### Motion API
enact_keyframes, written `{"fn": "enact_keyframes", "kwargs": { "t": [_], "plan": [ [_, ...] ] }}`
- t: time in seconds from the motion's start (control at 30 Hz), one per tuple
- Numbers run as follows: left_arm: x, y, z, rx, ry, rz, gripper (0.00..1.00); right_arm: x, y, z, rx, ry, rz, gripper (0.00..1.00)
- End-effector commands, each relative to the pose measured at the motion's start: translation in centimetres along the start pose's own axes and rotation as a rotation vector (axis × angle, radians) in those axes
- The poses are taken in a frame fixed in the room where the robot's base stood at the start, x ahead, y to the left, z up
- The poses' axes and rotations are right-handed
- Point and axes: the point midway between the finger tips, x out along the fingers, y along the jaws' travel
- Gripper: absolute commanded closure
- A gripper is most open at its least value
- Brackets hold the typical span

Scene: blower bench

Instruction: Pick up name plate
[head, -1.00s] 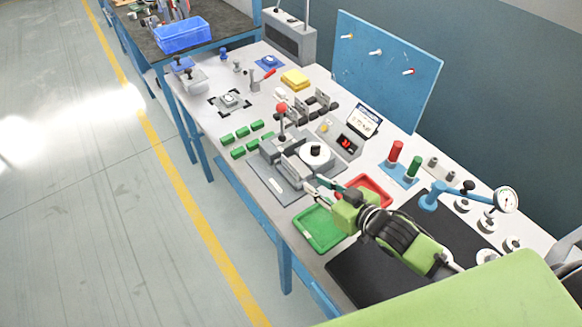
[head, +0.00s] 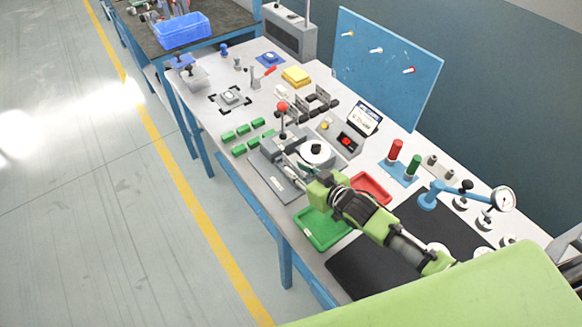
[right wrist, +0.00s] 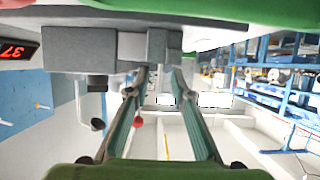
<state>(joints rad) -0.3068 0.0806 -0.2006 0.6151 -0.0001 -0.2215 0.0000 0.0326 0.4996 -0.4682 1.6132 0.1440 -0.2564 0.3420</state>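A small pale strip (head: 277,185), possibly the name plate, lies on the grey base plate of the press fixture (head: 262,172) in the head view. It is too small to be certain. My right gripper (head: 289,170) reaches in from the lower right, its fingertips low beside the fixture's grey blocks and round white disc (head: 317,153). In the right wrist view the two fingers (right wrist: 160,75) stand apart with a clear gap, their tips close to a grey block (right wrist: 85,48). I see nothing held between them. My left gripper is not in view.
A green tray (head: 322,243) and a red tray (head: 386,200) lie close to the right arm. A lever with a red ball (head: 282,106) rises behind the fixture. Several green blocks (head: 240,150) lie to its left. A black mat (head: 350,275) covers the bench front.

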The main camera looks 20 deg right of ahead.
Motion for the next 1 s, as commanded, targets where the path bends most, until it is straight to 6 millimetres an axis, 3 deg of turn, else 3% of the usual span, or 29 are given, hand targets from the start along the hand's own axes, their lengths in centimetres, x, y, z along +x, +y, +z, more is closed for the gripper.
{"fn": "enact_keyframes", "kwargs": {
  "t": [0.13,0.2,0.23,0.73,1.0],
  "plan": [
    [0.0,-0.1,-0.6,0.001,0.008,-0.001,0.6,0.0,0.0,0.0,0.0,0.0,0.0,0.78],
    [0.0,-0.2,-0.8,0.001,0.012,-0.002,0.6,0.0,0.0,0.0,0.0,0.0,0.0,0.96],
    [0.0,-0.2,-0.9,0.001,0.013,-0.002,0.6,0.0,0.0,0.0,0.0,0.0,0.0,1.0],
    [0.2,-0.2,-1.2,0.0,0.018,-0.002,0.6,-0.1,0.0,-0.3,0.0,0.002,-0.001,1.0],
    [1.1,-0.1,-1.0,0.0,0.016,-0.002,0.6,-1.1,0.0,-2.6,-0.001,0.005,-0.001,1.0]
  ]
}}
